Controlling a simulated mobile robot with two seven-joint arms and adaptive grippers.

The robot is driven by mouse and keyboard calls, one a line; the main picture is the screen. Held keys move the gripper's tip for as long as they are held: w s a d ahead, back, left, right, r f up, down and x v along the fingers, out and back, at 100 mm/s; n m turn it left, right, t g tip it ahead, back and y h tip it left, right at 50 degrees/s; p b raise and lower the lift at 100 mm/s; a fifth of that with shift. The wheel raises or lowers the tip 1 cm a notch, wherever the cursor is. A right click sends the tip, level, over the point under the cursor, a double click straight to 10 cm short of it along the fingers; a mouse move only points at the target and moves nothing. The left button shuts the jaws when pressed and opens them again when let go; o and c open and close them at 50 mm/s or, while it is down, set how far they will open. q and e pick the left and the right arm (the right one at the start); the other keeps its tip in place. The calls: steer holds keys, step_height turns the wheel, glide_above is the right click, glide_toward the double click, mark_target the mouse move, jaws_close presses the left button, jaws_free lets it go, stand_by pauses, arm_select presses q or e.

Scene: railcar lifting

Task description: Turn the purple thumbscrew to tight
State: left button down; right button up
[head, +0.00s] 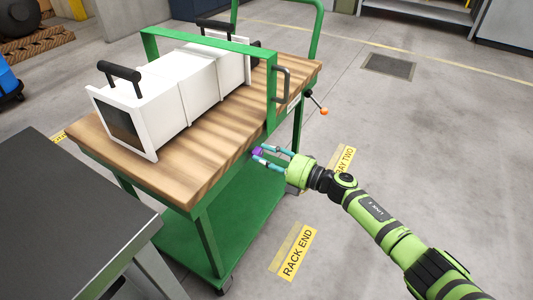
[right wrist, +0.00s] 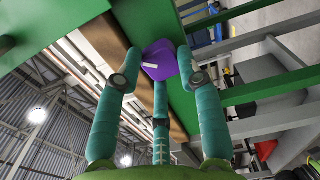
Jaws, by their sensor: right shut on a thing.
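The purple thumbscrew (head: 257,152) is at the near long edge of the green cart, just below the wooden top. My right gripper (head: 262,156) has its teal fingers at the thumbscrew, reaching in from the right. In the right wrist view the purple thumbscrew (right wrist: 160,60) has a small white mark and sits between the fingertips of my right gripper (right wrist: 160,68), which is shut on it. A third finger comes up from below it. The screw's shaft is hidden. My left gripper is not in view.
A white box-shaped unit (head: 175,85) with black handles lies on the cart's wooden top (head: 190,170), under a green frame (head: 205,42). An orange-tipped lever (head: 318,104) sticks out at the cart's right end. A dark table (head: 70,215) stands at near left. Floor to the right is clear.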

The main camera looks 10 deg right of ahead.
steer(key=m, duration=0.1)
steer(key=m+p, duration=0.1)
steer(key=m, duration=0.2)
steer(key=shift+w+d+r+m+p, duration=0.2)
steer(key=shift+w+m+p, duration=0.1)
steer(key=shift+m, duration=0.1)
steer(key=m+p, duration=0.1)
steer(key=m, duration=0.1)
steer(key=shift+s+f+m, duration=0.1)
steer(key=shift+m, duration=0.3)
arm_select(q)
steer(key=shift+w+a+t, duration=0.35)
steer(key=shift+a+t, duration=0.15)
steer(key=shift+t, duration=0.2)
arm_select(e)
steer(key=shift+f+m, duration=0.1)
steer(key=shift+m, duration=0.4)
steer(key=shift+s+f, duration=0.1)
steer(key=o, duration=1.1)
steer(key=shift+a+f, duration=0.1)
steer(key=shift+s, duration=0.1)
steer(key=v, duration=1.2)
